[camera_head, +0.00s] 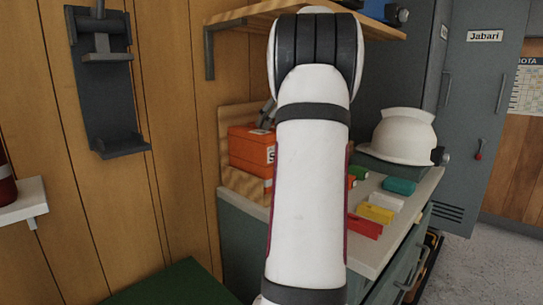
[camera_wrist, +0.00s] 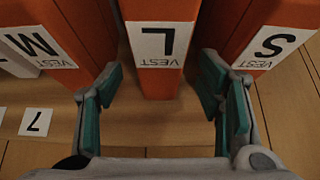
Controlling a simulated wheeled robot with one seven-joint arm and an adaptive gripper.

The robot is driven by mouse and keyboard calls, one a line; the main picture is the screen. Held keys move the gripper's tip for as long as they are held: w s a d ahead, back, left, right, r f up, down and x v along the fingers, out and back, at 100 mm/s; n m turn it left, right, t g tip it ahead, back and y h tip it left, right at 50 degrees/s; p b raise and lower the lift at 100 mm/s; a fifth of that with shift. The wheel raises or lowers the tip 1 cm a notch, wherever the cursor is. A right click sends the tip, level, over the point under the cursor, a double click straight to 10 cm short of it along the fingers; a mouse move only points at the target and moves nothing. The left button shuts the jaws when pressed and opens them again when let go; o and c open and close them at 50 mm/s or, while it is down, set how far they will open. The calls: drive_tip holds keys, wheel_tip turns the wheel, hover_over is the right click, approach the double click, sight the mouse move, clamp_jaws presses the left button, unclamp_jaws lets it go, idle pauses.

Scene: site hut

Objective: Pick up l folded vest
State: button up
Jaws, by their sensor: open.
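In the wrist view the L folded vest (camera_wrist: 160,86) is orange with a white label reading "L VEST", upside down. It stands between the M vest (camera_wrist: 85,68) on the left and the S vest (camera_wrist: 252,58) on the right. My gripper (camera_wrist: 160,95) is open, with its teal-padded fingers on either side of the L vest's near end; I cannot tell if they touch it. In the head view the orange vests (camera_head: 250,148) sit in a wooden rack on the counter, partly hidden by my arm.
In the wrist view a white "L" tag (camera_wrist: 35,122) is on the wood at the left. In the head view the counter (camera_head: 385,235) holds a white helmet (camera_head: 403,135) and several small coloured blocks. A wooden shelf (camera_head: 240,15) overhangs the rack. Grey lockers stand at the right.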

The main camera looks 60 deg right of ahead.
drive_tip(key=x, duration=0.2)
drive_tip(key=shift+f, duration=0.35)
drive_tip(key=shift+c, duration=0.6)
clamp_jaws()
drive_tip(key=shift+r, duration=0.1)
